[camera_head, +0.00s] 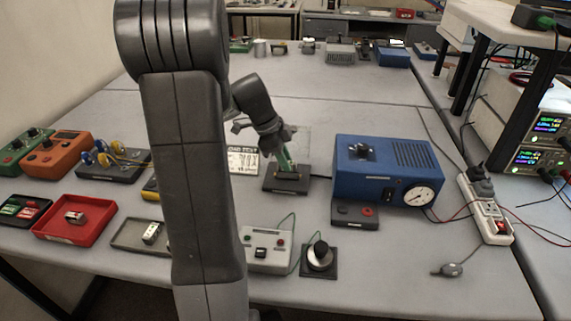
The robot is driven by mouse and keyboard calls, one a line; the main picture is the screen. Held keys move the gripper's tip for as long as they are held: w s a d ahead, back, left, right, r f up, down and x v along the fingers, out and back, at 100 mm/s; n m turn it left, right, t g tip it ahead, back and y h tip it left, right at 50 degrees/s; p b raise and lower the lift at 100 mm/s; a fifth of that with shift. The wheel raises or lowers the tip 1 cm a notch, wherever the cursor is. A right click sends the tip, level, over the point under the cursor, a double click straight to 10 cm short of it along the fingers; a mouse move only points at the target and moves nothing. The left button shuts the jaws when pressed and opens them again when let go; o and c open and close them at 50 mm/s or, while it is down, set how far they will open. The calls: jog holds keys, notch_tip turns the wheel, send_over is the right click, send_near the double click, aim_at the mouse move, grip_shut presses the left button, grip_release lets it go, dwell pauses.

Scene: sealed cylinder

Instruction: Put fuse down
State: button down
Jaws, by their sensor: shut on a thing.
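My gripper (279,139) is in the middle of the table, over a dark base (287,186) with a green upright part (284,160). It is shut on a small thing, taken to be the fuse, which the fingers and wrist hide. I cannot tell whether this thing touches the green part or stays apart from it. A clear panel stands just behind the gripper.
A blue box with a gauge (388,168) stands close on the right. A white sign (243,160) is just left of the base. A red tray (102,221) and grey tray (121,239) lie front left. A grey control box (266,248) and black knob (319,256) are in front.

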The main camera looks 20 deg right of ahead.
jog(key=shift+f, duration=0.9)
jog(key=shift+f+b, duration=0.4)
jog(key=shift+b, duration=0.15)
jog(key=shift+f, duration=0.2)
jog(key=shift+s, duration=0.1)
